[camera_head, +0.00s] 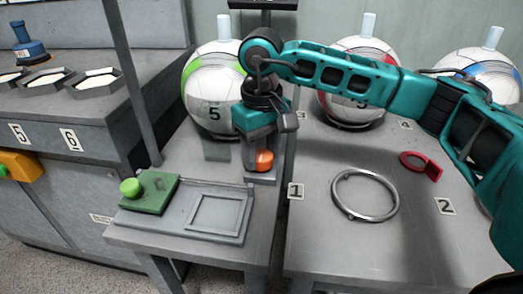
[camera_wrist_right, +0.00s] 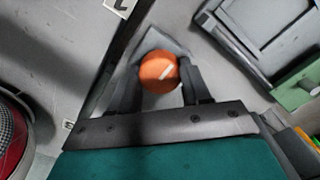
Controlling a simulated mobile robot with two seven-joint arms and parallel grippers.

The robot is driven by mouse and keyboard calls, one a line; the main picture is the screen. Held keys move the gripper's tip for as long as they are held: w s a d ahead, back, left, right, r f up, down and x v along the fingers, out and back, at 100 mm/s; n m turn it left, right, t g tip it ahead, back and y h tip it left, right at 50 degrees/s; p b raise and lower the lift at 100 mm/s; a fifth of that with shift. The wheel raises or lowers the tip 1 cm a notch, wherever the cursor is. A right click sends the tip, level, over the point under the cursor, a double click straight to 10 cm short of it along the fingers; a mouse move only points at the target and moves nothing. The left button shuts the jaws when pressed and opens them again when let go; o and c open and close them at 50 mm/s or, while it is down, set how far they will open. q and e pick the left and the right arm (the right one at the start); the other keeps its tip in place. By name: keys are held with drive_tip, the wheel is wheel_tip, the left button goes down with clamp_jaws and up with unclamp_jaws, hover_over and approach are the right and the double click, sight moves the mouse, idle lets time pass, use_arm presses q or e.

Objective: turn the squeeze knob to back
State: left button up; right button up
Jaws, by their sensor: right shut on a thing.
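The squeeze knob (camera_head: 265,161) is orange and sits on a small grey mount at the back right of the press table. It also shows in the right wrist view (camera_wrist_right: 156,70), round, with a short white mark on its face slanting up to the right. My right gripper (camera_head: 259,150) reaches down over it from above. In the right wrist view the gripper's two dark fingers (camera_wrist_right: 158,82) stand on either side of the knob, shut on it. The fingers partly hide the knob in the head view. My left gripper is not in view.
A green box with a light green button (camera_head: 131,187) and a grey square frame (camera_head: 217,213) sit left of the knob. A ball marked 5 (camera_head: 206,90) stands behind.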

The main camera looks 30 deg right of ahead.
sight(262, 155)
drive_tip(key=o, duration=1.1)
drive_tip(key=shift+c, duration=0.2)
use_arm(q)
drive_tip(key=p, duration=0.2)
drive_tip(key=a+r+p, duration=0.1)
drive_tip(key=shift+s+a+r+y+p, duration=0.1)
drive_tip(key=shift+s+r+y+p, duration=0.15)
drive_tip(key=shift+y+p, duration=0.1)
use_arm(e)
wheel_tip(262, 155, up, 13)
